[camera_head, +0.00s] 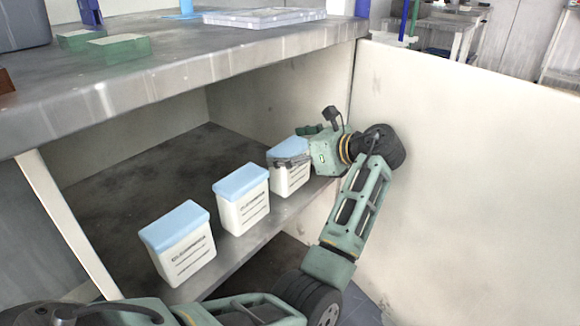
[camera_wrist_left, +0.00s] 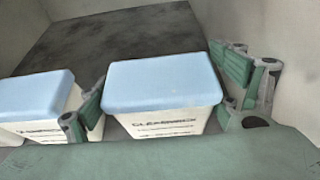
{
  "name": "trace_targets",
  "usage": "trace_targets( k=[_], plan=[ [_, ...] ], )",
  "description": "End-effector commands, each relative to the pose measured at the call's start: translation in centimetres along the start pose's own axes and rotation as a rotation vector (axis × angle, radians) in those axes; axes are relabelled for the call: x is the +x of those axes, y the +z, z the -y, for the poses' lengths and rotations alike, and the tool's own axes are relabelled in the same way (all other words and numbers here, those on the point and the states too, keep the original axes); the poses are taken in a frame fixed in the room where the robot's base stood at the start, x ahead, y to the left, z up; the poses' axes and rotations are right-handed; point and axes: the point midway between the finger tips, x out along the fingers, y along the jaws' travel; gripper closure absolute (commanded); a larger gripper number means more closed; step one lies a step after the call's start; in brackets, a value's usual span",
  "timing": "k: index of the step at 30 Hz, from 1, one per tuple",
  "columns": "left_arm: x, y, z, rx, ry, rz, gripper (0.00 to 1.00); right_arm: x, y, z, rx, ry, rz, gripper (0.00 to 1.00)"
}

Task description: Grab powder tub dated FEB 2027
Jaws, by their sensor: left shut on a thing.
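Three white powder tubs with light blue lids stand in a slanting row on the shelf inside the open cabinet: a near tub (camera_head: 186,256), a middle tub (camera_head: 243,211) and a far tub (camera_head: 290,178). Each has dark print on its front; I cannot read a date on any. My left gripper (camera_head: 296,146) is shut on the far tub, with one finger across its front near the lid and the other behind. In the left wrist view the held tub (camera_wrist_left: 165,100) sits between the fingers, and another tub (camera_wrist_left: 35,98) is at the left. My right gripper is out of view.
The grey worktop (camera_head: 180,75) overhangs the shelf, with green blocks (camera_head: 118,45) and a clear flat case (camera_head: 264,17) on it. A pale panel (camera_head: 470,170) stands close right of my left arm. The shelf behind the tubs is bare.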

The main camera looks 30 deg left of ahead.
Motion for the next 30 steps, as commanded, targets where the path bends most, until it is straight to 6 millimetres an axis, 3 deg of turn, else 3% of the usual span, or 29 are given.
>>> trace_targets(
  k=[14,30],
  plan=[
    [0.0,-0.1,0.0,0.001,0.0,0.0,0.72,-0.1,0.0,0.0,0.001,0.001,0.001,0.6],
    [-0.5,1.4,0.0,-0.004,-0.001,0.004,0.73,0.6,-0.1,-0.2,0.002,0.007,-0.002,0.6]
  ],
)
